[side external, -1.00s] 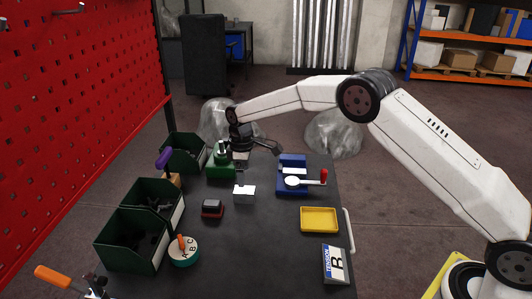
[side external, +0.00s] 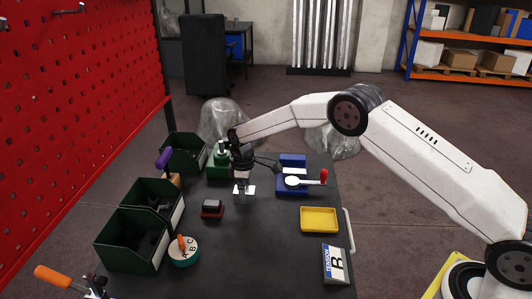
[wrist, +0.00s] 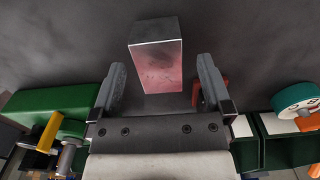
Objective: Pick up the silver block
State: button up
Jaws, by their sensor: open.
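The silver block (side external: 252,190) stands on the dark table near its middle. In the wrist view the block (wrist: 157,68) shows a shiny face with a reddish reflection and lies between the two spread fingers of my gripper (wrist: 162,80). Dark gaps show on both sides of it, so the fingers look apart from it. My gripper is open and empty.
A small red and black item (side external: 212,208) sits left of the block. A green fixture (side external: 218,168) stands behind left, a blue fixture (side external: 292,183) right. Dark green bins (side external: 125,258) line the left edge. A yellow tray (side external: 318,220) lies right. The front middle of the table is clear.

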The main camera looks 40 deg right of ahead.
jog(key=shift+f, duration=0.95)
grip_shut()
